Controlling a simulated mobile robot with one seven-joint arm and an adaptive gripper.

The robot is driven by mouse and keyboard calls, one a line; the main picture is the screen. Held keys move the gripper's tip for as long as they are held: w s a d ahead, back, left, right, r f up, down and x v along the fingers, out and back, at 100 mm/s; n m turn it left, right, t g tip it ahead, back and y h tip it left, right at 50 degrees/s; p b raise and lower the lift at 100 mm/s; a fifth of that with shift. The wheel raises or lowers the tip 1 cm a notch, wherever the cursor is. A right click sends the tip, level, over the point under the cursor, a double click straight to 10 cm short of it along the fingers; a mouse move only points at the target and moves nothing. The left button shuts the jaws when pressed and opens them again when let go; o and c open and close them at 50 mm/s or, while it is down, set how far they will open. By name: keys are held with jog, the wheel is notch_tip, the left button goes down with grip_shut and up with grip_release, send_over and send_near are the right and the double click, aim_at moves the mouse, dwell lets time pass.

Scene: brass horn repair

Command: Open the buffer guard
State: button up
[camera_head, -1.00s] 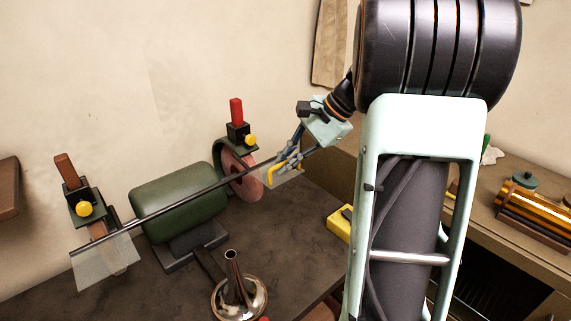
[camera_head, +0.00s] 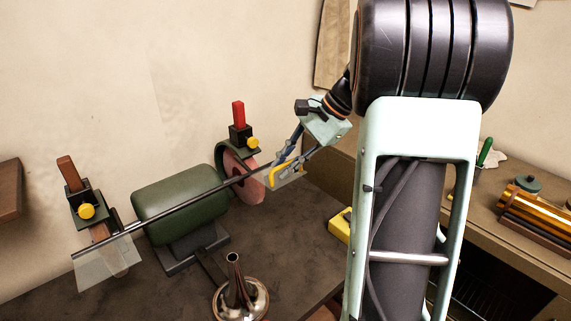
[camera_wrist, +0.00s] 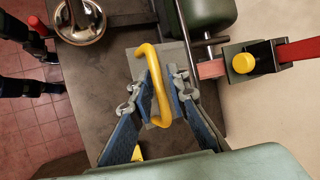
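The buffer (camera_head: 180,203) is a green motor on the dark bench, with a pinkish wheel (camera_head: 240,180) at its right end. A clear guard sheet (camera_head: 292,183) with a bent yellow handle (camera_head: 272,176) hangs by that wheel; the sheet (camera_wrist: 140,66) and handle (camera_wrist: 161,92) also show in the wrist view. My gripper (camera_head: 283,170) is at the handle. In the wrist view my gripper (camera_wrist: 160,74) has its blue fingers apart, one on each side of the handle, with a small gap visible. Whether either finger touches it is hard to tell.
A long rod (camera_head: 190,208) runs along the buffer's front to a second clear sheet (camera_head: 105,262) at the left. A yellow box (camera_head: 340,226) is at right. A red lever (camera_head: 238,114) rises above the wheel.

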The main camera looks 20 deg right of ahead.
jog(key=v, duration=1.2)
